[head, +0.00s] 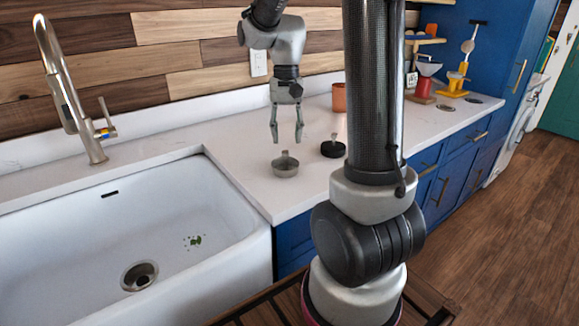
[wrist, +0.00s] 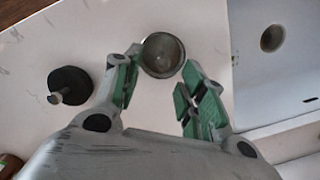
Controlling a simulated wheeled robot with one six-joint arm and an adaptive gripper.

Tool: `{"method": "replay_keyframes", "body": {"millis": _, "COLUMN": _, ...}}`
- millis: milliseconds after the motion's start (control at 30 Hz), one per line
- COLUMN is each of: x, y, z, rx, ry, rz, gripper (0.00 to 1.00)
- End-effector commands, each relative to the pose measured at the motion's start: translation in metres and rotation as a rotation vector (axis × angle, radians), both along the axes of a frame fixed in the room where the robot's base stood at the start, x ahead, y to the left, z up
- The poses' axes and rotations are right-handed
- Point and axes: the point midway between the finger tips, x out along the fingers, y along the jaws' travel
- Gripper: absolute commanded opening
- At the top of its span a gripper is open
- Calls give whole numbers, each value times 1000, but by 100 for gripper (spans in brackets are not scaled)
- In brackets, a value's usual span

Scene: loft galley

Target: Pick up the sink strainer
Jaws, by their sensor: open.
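The sink strainer (head: 285,168) is a small round grey metal cup with a short upright post. It stands on the white counter to the right of the sink. In the wrist view the strainer (wrist: 163,55) shows as a round metal bowl just beyond and between my fingertips. My gripper (head: 287,134) points down above it, open and empty, with a gap between the fingertips and the strainer. In the wrist view my gripper (wrist: 162,60) has its green-padded fingers spread apart. No part of the strainer looks gripped.
A black round stopper (head: 333,149) with a metal knob sits close to the strainer; it also shows in the wrist view (wrist: 70,88). A terracotta cup (head: 339,97) stands behind. The white sink (head: 150,215) with a drain lies left, below a tall faucet (head: 66,95).

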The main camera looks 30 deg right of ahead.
Motion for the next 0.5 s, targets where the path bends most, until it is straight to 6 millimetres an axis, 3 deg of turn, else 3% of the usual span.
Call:
{"method": "replay_keyframes", "body": {"millis": 333, "x": -3, "y": 6, "z": -51, "rx": 1, "ry": 4, "rz": 2, "gripper": 41}}
{"method": "replay_keyframes", "body": {"millis": 500, "x": -4, "y": 7, "z": -64, "rx": 0, "ry": 0, "rz": 2, "gripper": 41}}
